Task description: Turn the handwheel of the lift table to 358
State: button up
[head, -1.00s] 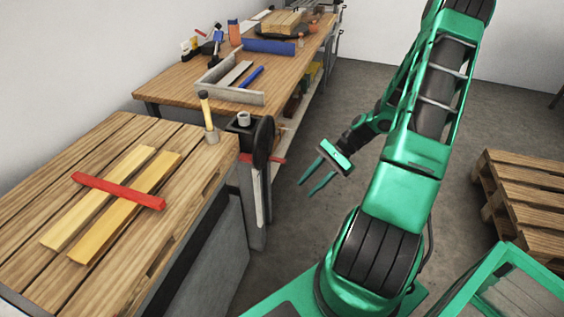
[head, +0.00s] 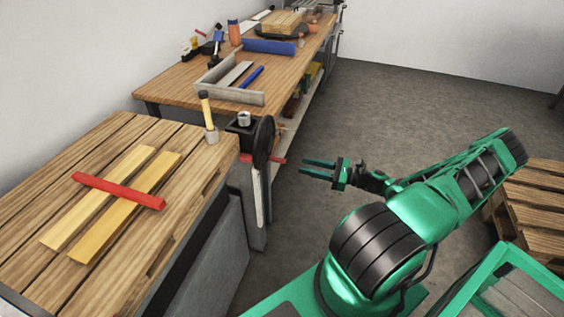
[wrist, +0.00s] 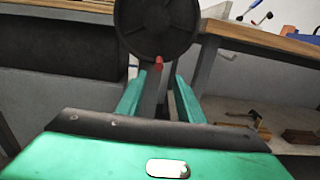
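The handwheel (head: 263,142) is a black disc at the right end of the near wooden-topped table (head: 60,175), seen nearly edge-on. A red handle (head: 277,160) sticks out from it to the right. In the wrist view the wheel (wrist: 155,25) faces me at top centre, and the red handle (wrist: 159,62) shows at its lower rim. My gripper (head: 303,168) is open and empty, to the right of the wheel and apart from it, with its fingers pointing left at it. In the wrist view the fingers (wrist: 160,98) stand spread below the handle. I cannot read any number.
Two light planks and a red bar (head: 118,190) lie on the near table. A workbench (head: 180,80) with tools stands behind it. A pallet (head: 540,180) is at the right. The floor between is clear.

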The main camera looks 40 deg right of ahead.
aim_at(283, 161)
jog(key=x, duration=1)
jog(key=shift+w+a, duration=0.2)
jog(key=shift+a, duration=0.05)
grip_shut()
jog(key=shift+d, duration=0.1)
